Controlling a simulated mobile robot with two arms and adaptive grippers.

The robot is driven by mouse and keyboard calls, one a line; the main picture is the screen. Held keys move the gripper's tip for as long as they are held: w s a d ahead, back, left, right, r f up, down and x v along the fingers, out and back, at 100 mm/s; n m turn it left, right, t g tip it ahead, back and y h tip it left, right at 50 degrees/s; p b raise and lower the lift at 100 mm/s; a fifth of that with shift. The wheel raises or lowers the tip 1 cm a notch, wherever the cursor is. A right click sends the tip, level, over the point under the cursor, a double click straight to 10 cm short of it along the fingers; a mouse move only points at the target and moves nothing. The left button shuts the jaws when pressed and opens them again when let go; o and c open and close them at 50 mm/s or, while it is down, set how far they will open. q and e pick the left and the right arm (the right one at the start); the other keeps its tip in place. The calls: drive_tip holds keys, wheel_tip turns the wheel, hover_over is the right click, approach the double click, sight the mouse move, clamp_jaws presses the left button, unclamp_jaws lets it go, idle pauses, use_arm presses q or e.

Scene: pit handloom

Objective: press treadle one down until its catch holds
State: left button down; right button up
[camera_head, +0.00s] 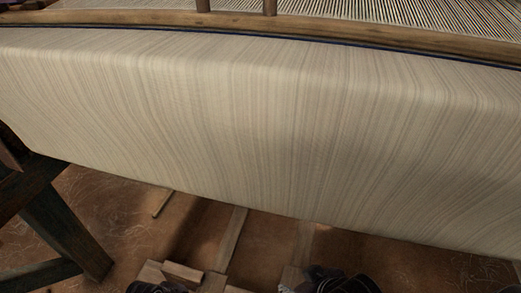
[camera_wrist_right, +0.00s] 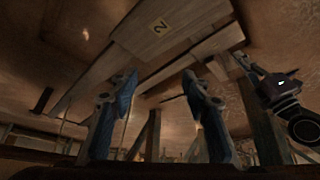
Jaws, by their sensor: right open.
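In the head view only the dark top of my right gripper (camera_head: 342,284) shows at the bottom edge. My left gripper (camera_head: 156,287) is a dark shape beside wooden treadle pieces (camera_head: 183,271); its fingers are hidden. No catch is identifiable.
Striped cloth (camera_head: 260,120) spans the head view and hangs over the treadle area. A wooden beam (camera_head: 330,38) and warp threads (camera_head: 420,15) lie behind it. A dark wooden frame (camera_head: 55,225) stands at left. Narrow wooden bars (camera_head: 230,240) cross the brown pit floor (camera_head: 125,215).

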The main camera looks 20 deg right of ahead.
drive_tip(key=s+d+g+p, duration=0.2)
drive_tip(key=s+g, duration=0.1)
drive_tip(key=s, duration=0.2)
drive_tip(key=shift+h, duration=0.3)
drive_tip(key=x, duration=0.1)
drive_tip(key=p+x, duration=0.1)
drive_tip(key=x, duration=0.1)
drive_tip(key=p+x, duration=0.1)
drive_tip(key=x, duration=0.1)
drive_tip(key=shift+s+a+f, duration=0.3)
drive_tip(key=shift+f, duration=0.05)
wheel_tip(320, 180, down, 9)
drive_tip(key=s+p, duration=0.1)
drive_tip(key=p, duration=0.1)
drive_tip(key=shift+f+g, duration=0.25)
drive_tip(key=shift+g, duration=0.05)
